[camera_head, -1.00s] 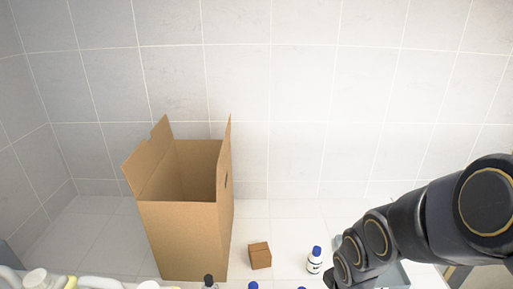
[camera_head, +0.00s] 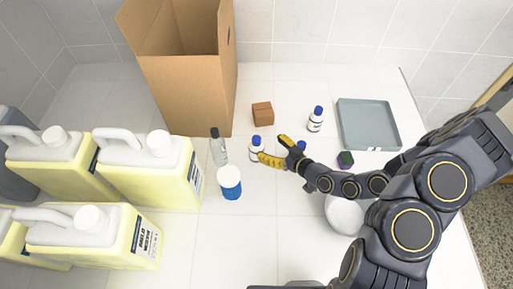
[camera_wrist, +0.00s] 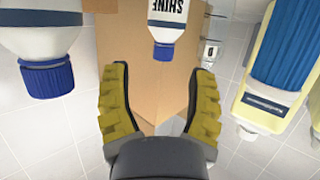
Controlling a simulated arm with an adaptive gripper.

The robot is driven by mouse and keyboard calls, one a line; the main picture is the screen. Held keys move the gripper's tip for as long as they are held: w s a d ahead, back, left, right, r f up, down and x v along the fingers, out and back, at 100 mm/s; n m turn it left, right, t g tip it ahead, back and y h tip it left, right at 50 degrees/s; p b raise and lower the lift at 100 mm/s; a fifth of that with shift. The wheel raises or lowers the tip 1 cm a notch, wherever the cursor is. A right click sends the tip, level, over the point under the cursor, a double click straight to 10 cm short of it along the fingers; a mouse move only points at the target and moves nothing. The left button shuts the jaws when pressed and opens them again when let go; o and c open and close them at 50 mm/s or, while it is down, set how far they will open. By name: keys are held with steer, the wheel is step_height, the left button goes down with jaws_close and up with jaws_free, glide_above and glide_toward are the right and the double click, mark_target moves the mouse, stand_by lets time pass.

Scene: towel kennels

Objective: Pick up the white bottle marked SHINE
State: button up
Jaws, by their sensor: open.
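The white bottle marked SHINE (camera_wrist: 165,28), with a dark blue cap, appears upside down at the top middle of the wrist view, its top cut off by the frame edge. It lies ahead of the gap between my fingers, apart from them. In the head view it appears to be the blue-capped bottle (camera_head: 256,146) just left of my gripper, its lower part near a yellow finger. My gripper (camera_head: 270,148) is open and empty; both yellow fingers also show in the wrist view (camera_wrist: 160,72).
Another blue-capped bottle (camera_wrist: 42,50) is close at left in the wrist view. A further bottle (camera_head: 315,120), brown cube (camera_head: 262,113), clear bottle (camera_head: 218,148) and blue-white jar (camera_head: 229,184) stand nearby. The cardboard box (camera_head: 190,95) is behind; yellow jugs (camera_head: 150,175) are left.

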mark_target(259, 143)
steer(key=shift+s+a+x, duration=0.1)
steer(key=shift+x, duration=1.4)
steer(key=shift+s+a+x, duration=0.1)
steer(key=shift+s+x, duration=0.05)
steer(key=shift+x, duration=2.25)
steer(key=shift+w, duration=0.1)
jaws_close()
